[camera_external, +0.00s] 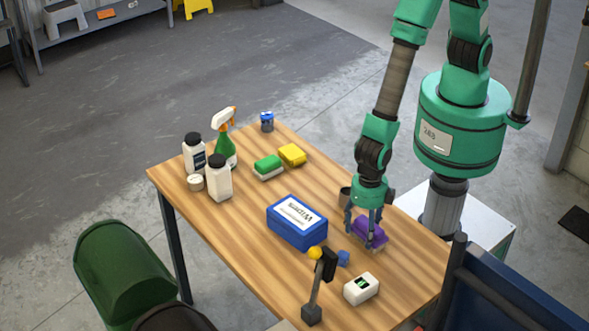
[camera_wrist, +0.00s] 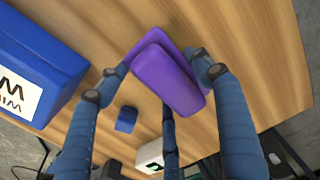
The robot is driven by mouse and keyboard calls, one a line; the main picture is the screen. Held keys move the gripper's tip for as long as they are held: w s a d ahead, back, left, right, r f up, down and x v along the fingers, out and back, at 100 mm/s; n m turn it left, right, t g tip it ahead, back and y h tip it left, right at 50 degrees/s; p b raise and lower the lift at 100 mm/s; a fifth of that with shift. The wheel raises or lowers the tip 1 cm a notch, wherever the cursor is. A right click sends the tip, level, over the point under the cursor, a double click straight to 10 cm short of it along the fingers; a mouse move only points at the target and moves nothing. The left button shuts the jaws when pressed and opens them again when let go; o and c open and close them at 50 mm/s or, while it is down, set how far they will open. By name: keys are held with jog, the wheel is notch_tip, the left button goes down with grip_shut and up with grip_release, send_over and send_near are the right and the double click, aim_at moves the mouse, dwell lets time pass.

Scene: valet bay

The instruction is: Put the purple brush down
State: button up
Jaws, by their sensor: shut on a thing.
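The purple brush (camera_external: 371,233) is between the fingers of my gripper (camera_external: 364,222), over the right part of the wooden table (camera_external: 245,215). In the wrist view the purple brush (camera_wrist: 168,78) shows as a rounded purple block, with fingers of my gripper (camera_wrist: 155,80) on both sides of it. The gripper is shut on it. The brush is at or very close to the table top; I cannot tell whether it touches. Its underside is hidden.
A blue wipes box (camera_external: 297,222) stands left of the brush. A small blue object (camera_external: 343,258), a white box (camera_external: 361,289) and a black stand with a yellow ball (camera_external: 318,285) are nearer the front.

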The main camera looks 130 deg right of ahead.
aim_at(366, 225)
jog(key=shift+f, duration=0.15)
jog(key=o, duration=1.2)
notch_tip(366, 225, up, 12)
jog(key=shift+r+p, duration=0.2)
jog(key=shift+p, duration=0.85)
jog(key=shift+r, duration=0.1)
